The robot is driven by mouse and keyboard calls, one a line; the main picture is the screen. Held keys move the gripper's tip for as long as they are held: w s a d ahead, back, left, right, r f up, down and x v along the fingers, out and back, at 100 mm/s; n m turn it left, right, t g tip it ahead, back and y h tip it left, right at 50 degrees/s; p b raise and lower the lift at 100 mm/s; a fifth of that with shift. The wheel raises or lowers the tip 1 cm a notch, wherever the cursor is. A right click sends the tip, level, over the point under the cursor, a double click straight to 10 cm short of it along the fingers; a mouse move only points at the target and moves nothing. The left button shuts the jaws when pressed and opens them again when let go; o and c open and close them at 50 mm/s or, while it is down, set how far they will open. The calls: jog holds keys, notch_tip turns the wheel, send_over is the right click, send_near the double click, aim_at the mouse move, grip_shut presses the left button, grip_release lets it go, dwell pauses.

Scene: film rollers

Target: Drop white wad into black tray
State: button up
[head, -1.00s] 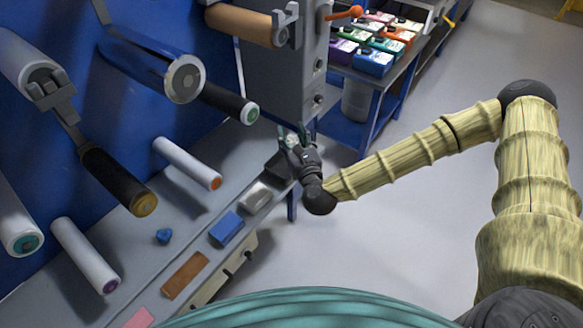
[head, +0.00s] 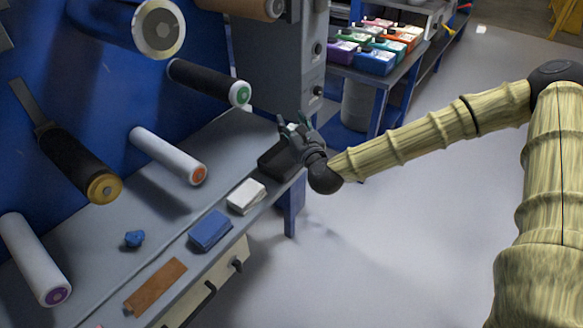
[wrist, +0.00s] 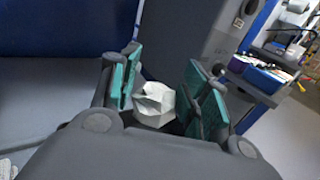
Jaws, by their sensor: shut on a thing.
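My gripper (head: 294,128) is shut on the white wad, with its teal-padded fingers on either side of it. The white wad (wrist: 155,103) shows as a crumpled pale lump between the fingers in the wrist view. In the head view it is a small pale spot (head: 291,127) at the fingertips. The black tray (head: 272,163) is at the far right end of the grey bench, partly hidden behind my gripper. My gripper appears above or just beside the tray; the exact height is unclear.
On the bench (head: 100,262) are a white stack (head: 246,196), a blue block (head: 211,231), a brown strip (head: 155,287) and a blue wad (head: 134,238). Several rollers jut from the blue wall, including a white one (head: 165,154). Open floor lies right of the bench.

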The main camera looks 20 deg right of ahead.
jog(key=shift+w+d+f+b, duration=0.45)
jog(key=shift+w+f+b, duration=0.3)
jog(key=shift+b, duration=0.7)
jog(key=shift+s+f, duration=0.1)
jog(key=shift+f+b, duration=1.4)
jog(key=shift+f, duration=1.45)
jog(key=o, duration=0.8)
jog(key=shift+o, duration=0.2)
jog(key=s+d, duration=0.1)
jog(key=s, duration=1.1)
